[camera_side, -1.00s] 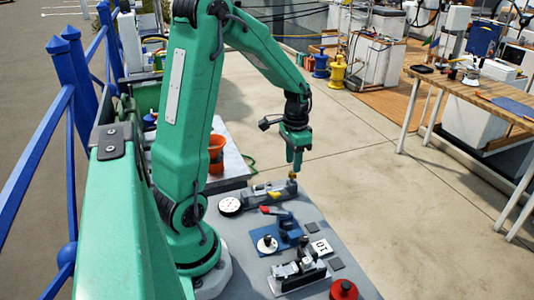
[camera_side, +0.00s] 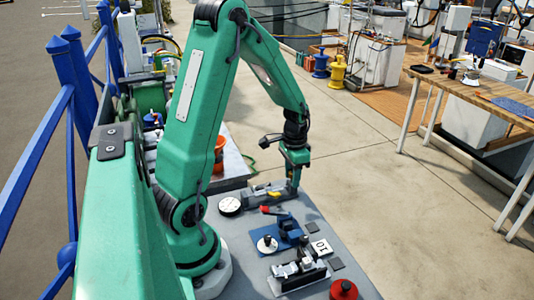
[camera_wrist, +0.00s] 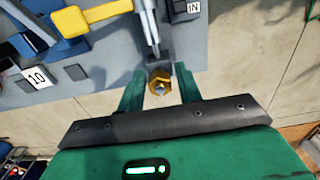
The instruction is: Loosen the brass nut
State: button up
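The brass nut (camera_wrist: 159,86) is a gold hexagon with a pale stud end at its centre. It sits at the end of a grey metal fitting (camera_wrist: 151,30). My gripper (camera_wrist: 160,74) is open, with one green finger on each side of the nut and a gap visible on both sides. In the side view my gripper (camera_side: 294,186) points down at the right end of the grey fitting (camera_side: 262,192) on the bench. The nut is hidden behind the fingers there, and finger depth around it is hard to tell.
On the grey bench (camera_side: 245,275) are a white dial (camera_side: 230,206), a blue fixture (camera_side: 287,235) with a red-tipped lever, a black and silver clamp (camera_side: 298,275), a 10 tag (camera_side: 320,247) and a red round part (camera_side: 343,289). Open floor lies right of the bench.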

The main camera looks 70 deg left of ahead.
jog(key=c, duration=0.5)
jog(key=shift+n, duration=0.3)
